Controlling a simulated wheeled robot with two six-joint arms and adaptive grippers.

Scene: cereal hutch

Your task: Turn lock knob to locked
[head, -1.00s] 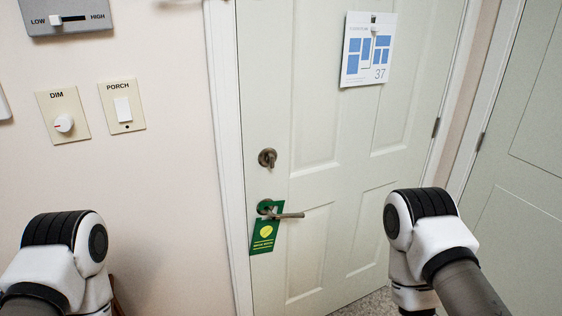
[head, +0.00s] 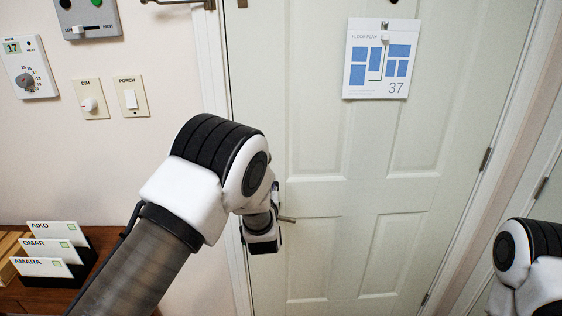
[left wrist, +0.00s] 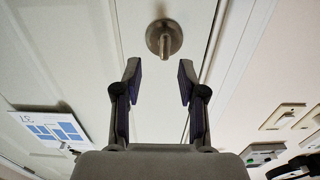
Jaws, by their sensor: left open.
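The lock knob (left wrist: 164,38) is a round bronze plate with a narrow turn piece on the pale door. In the left wrist view it stands just beyond my left gripper's fingertips, roughly centred between them. The turn piece looks lengthwise up and down in that picture. My left gripper (left wrist: 159,78) is open and empty, its two fingers apart and not touching the knob. In the head view my left arm hides the lock knob; only the tip of the door lever (head: 287,219) shows. My right gripper is out of view.
A floor plan sheet (head: 376,60) hangs on the door (head: 330,150). On the wall at left are a dimmer (head: 90,104), a porch switch (head: 131,97), a slider panel (head: 90,20) and a thermostat dial (head: 28,68). Name cards (head: 50,250) stand on a wooden table at lower left.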

